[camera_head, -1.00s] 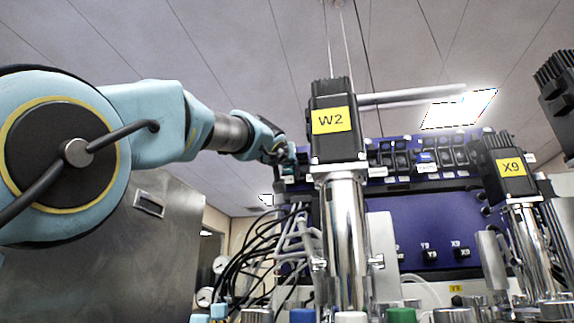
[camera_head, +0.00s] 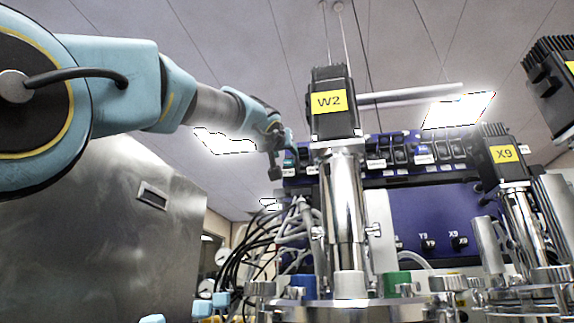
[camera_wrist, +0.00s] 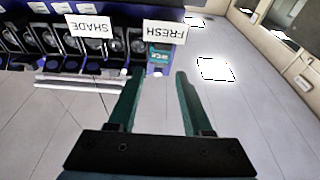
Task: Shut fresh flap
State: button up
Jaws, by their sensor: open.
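The FRESH label (camera_wrist: 165,32) reads upside down in the wrist view. Beside it is a small blue-teal piece (camera_wrist: 160,56) with light markings, which looks like the fresh flap; I cannot tell how far open it stands. My gripper (camera_wrist: 158,76) is open, its two green fingers apart and nothing between them, with the fingertips pointing toward that piece. In the head view my gripper (camera_head: 278,145) is at the left end of the blue panel (camera_head: 430,212), just left of the W2 motor. The flap cannot be made out there.
The W2 motor (camera_head: 331,103) on its steel column stands just right of my gripper. The X9 motor (camera_head: 497,152) is farther right. Cables (camera_head: 270,235) hang below the panel's left end. A steel cabinet (camera_head: 100,225) stands at left. A SHADE label (camera_wrist: 88,25) marks the neighbouring row.

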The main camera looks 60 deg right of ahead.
jog(key=b+v, duration=0.3)
jog(key=v, duration=0.3)
jog(key=shift+b, duration=0.3)
jog(key=shift+a+r, duration=0.1)
